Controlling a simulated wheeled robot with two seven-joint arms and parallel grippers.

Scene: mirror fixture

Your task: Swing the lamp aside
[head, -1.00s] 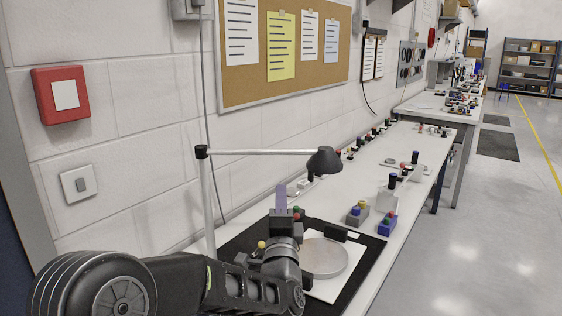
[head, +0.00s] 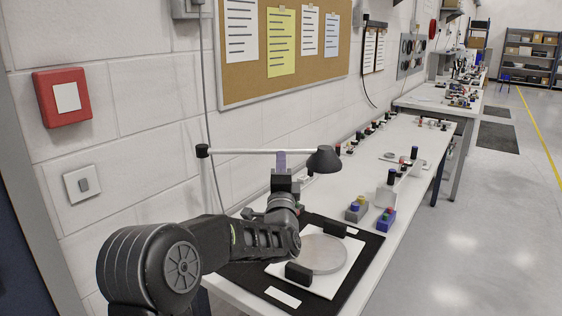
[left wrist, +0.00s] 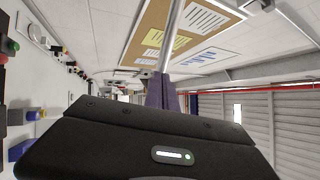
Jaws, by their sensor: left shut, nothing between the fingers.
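The lamp has a black head (head: 323,160) at the right end of a pale, level arm (head: 240,152) that runs from a black joint (head: 202,150). My left gripper (head: 281,156) points up, its purple fingers shut and empty. In the head view the fingertips overlap the lamp's arm, left of the head; I cannot tell whether they touch it. In the left wrist view a pale rod (left wrist: 176,30), apparently the lamp's arm, runs up from just beyond the fingers (left wrist: 162,90). My right gripper is not in view.
A round grey disc (head: 322,254) lies on a white plate between two black blocks, on a black mat (head: 365,250). Blue and grey button boxes (head: 386,222) stand to the right on the bench. The wall with a corkboard (head: 240,85) is behind the lamp.

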